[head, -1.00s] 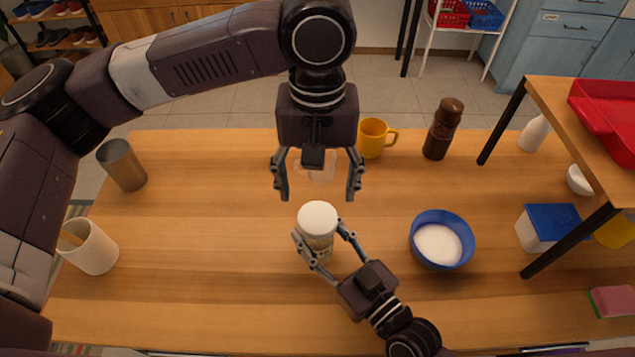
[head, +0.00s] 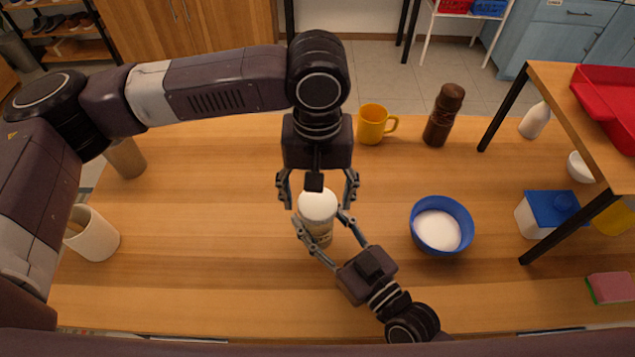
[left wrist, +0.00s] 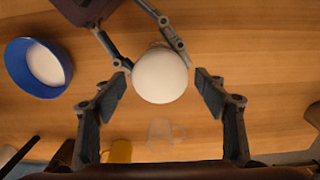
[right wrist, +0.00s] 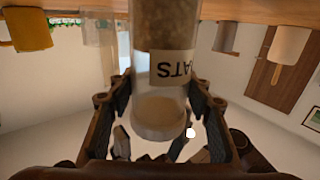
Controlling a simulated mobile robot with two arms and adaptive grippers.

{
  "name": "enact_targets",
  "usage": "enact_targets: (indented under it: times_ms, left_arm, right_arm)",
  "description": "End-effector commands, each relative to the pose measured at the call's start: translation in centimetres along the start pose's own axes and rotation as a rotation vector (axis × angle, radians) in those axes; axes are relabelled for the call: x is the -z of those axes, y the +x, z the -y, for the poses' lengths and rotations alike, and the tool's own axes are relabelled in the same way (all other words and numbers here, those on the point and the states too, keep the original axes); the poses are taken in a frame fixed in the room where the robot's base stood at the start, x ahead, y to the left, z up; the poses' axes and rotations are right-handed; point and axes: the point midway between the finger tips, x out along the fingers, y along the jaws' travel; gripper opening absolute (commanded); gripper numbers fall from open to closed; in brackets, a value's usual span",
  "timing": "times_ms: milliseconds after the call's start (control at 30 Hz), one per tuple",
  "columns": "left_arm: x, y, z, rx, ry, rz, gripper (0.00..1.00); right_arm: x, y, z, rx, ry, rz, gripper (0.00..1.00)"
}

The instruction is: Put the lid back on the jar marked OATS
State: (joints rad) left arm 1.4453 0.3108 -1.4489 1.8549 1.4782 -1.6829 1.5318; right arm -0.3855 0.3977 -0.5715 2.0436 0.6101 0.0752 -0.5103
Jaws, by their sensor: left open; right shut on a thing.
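The OATS jar (head: 320,232) stands upright on the table, clear with brown contents. Its label (right wrist: 174,68) reads upside down in the right wrist view, partly cut off. A white round top (head: 317,203), apparently the lid, covers the jar's mouth; I cannot tell how firmly it sits. It also shows in the left wrist view (left wrist: 160,76). My right gripper (head: 318,220) is shut around the jar's sides. My left gripper (head: 317,206) points down with open fingers on either side of the white top, with gaps visible in the left wrist view.
A blue bowl of white powder (head: 440,228) stands right of the jar. A yellow mug (head: 372,125) and brown shaker (head: 442,117) are behind. A clear cup (left wrist: 160,132) is near the left gripper. A cream cup (head: 93,236) stands left. The front middle is clear.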

Motion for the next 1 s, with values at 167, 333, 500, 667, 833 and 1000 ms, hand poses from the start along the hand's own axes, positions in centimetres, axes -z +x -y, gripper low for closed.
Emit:
enact_targets:
  times_ms: [167,333,500,667,833,1000]
  left_arm:
    - [-0.04,0.59,0.04,0.001,0.0,0.001,0.66]
    - [-0.03,0.58,0.03,0.001,0.0,0.001,0.66]
    - [-0.03,0.55,0.02,0.001,0.0,0.001,0.51]
    - [-0.02,0.54,0.02,0.001,0.0,0.001,0.33]
    - [-0.02,0.54,0.01,0.0,0.005,0.0,0.22]
    - [-0.04,0.54,-0.03,-0.001,0.139,0.001,0.22]
  right_arm:
    - [0.02,0.01,-0.01,0.0,0.0,0.0,0.0]
    - [0.01,0.01,-0.01,0.0,0.0,0.0,0.0]
    - [0.01,0.01,-0.01,0.0,0.0,0.0,0.0]
    - [0.01,0.01,-0.01,0.0,0.0,0.0,0.0]
    - [0.01,0.0,-0.01,0.0,0.0,0.0,0.0]
    - [0.01,0.0,-0.01,0.0,0.0,0.0,0.0]
